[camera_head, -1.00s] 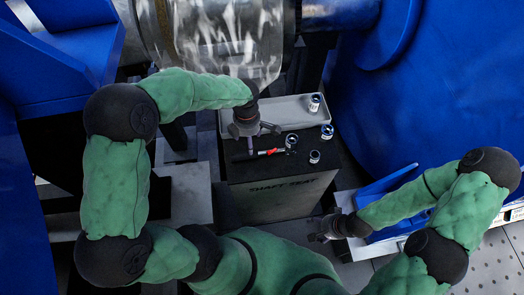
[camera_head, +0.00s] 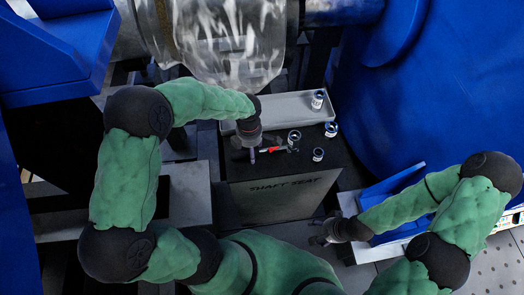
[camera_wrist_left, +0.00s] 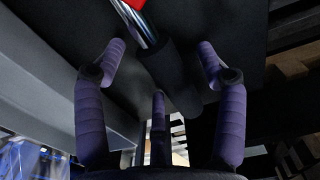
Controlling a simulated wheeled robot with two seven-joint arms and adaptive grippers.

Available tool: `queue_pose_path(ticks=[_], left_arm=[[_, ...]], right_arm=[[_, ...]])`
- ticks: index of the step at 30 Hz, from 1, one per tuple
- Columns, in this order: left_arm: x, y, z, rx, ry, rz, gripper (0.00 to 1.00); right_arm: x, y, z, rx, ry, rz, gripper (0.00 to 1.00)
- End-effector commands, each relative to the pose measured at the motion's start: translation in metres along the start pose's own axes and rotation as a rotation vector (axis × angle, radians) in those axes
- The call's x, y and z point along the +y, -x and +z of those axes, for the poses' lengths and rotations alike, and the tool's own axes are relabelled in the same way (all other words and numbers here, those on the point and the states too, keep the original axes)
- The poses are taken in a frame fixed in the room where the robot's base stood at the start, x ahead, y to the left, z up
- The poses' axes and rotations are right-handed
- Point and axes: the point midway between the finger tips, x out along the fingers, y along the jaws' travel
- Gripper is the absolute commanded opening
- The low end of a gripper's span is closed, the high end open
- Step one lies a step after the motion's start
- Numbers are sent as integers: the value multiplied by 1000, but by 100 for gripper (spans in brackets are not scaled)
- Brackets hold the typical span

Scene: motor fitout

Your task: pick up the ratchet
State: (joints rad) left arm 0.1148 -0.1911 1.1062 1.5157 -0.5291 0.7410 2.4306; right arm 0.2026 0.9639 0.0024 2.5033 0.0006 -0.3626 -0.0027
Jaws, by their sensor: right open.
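The ratchet (camera_head: 272,150), with a red part, lies on top of the dark box marked SHAFT SEAT (camera_head: 285,187). Its handle end is hidden behind my left gripper (camera_head: 253,151), which hangs pointing down over it. In the left wrist view, the ratchet (camera_wrist_left: 172,70) shows its chrome shaft, black handle and a bit of red. The handle runs between the spread fingers of my left gripper (camera_wrist_left: 161,62), which is open and not closed on it. My right gripper (camera_head: 320,239) is open and empty, low at the right of the box.
A grey tray (camera_head: 285,109) lies along the back of the box, with a socket (camera_head: 318,98) at its right end. More sockets (camera_head: 331,129) (camera_head: 294,135) (camera_head: 318,154) stand near the ratchet. A large blue housing (camera_head: 430,90) rises at the right.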

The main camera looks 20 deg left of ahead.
Motion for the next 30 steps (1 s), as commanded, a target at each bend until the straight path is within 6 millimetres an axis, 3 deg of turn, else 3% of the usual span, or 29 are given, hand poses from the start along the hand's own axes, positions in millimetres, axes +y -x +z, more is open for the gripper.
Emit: queue_pose_path(ticks=[1, 7, 20, 28, 30], left_arm=[[0, 0, 0, 0, 0, 0, 57], [0, 0, 0, 0, 0, -1, 1], [1, 7, 0, -2, 1, 3, 0], [2, 38, 0, -3, 2, 4, 0], [-7, 46, 0, -3, 0, 4, 0]], right_arm=[[0, 0, 0, 0, 0, 0, 68], [0, 0, 0, 0, 0, 0, 68], [-1, 4, 0, 0, 0, 0, 68], [-8, 22, 1, 0, 0, 0, 68], [-9, 25, 1, 0, 0, 0, 68]])
